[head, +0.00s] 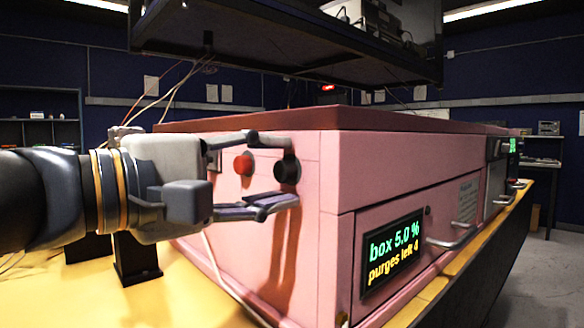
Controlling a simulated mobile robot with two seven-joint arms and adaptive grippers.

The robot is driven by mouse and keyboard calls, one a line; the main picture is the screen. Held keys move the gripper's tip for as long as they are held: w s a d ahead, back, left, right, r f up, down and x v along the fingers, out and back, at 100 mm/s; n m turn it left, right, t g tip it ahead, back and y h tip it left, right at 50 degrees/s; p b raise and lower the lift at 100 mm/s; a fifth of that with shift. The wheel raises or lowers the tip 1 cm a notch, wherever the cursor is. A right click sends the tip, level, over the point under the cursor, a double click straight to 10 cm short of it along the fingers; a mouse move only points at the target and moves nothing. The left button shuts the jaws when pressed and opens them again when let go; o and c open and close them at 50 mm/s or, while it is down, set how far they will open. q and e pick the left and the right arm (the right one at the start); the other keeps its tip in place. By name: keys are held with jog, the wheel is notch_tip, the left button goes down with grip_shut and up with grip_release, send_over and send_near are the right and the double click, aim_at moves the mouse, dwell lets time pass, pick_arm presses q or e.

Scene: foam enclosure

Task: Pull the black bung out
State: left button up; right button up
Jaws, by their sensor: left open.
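The black bung (287,170) is a short dark round plug in the left side face of the pink box (240,220). A red round knob (243,165) sits just left of it on the same face. My left gripper (282,172) comes in from the left with its jaws open, one finger above and one below the height of the bung. The fingertips lie around the bung in the picture. I cannot tell whether they touch it. My right gripper is not in view.
A lit display (391,254) on the front face reads "box 5.0 %" and "purges left 4". Handles (455,238) stick out along that front. A dark shelf (290,50) hangs above the box.

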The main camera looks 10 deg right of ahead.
pick_arm(q)
grip_shut()
jog(key=shift+a, duration=0.1)
jog(key=shift+p+v, duration=1.2)
jog(key=shift+v, duration=1.7)
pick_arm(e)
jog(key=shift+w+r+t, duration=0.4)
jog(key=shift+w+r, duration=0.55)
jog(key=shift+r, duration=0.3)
